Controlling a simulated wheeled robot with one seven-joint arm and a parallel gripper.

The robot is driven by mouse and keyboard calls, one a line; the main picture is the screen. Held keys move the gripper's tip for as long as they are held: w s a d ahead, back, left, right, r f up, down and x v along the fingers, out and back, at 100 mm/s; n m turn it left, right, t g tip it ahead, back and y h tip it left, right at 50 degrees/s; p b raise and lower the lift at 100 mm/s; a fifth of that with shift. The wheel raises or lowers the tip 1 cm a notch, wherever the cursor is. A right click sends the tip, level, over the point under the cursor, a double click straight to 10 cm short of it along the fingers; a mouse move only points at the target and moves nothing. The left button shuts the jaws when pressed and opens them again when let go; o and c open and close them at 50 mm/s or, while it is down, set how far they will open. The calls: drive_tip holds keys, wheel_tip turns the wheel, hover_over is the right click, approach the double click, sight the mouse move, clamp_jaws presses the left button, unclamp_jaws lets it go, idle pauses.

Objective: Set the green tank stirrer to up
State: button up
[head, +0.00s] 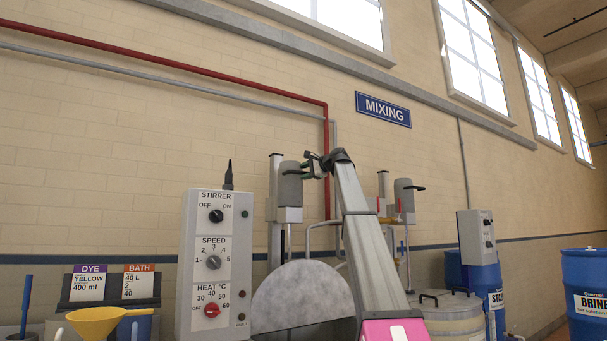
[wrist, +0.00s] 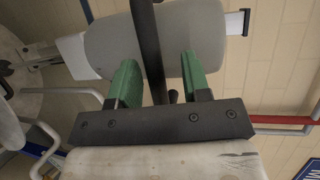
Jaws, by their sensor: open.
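A stirrer with a grey rounded motor head (head: 289,186) rides on an upright column (head: 275,190) behind my arm. Its motor head fills the upper middle of the wrist view (wrist: 205,40). A dark handle bar (wrist: 150,45) runs down from the top of that view between my green fingers. My gripper (head: 308,170) is open at this motor head, with one finger on each side of the bar and gaps visible; in the wrist view (wrist: 158,75) I cannot tell contact. The tank below is largely hidden, and no green tank colour shows.
A second stirrer (head: 403,196) stands to the right, above a lidded tank (head: 447,318). A control box (head: 213,265) with stirrer, speed and heat knobs is at left. A yellow funnel (head: 96,322) and blue barrels (head: 586,287) flank the area. Pipes run along the wall.

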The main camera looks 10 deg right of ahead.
drive_tip(key=v, duration=0.9)
drive_tip(key=shift+s+d+r, duration=0.2)
drive_tip(key=shift+d, duration=0.1)
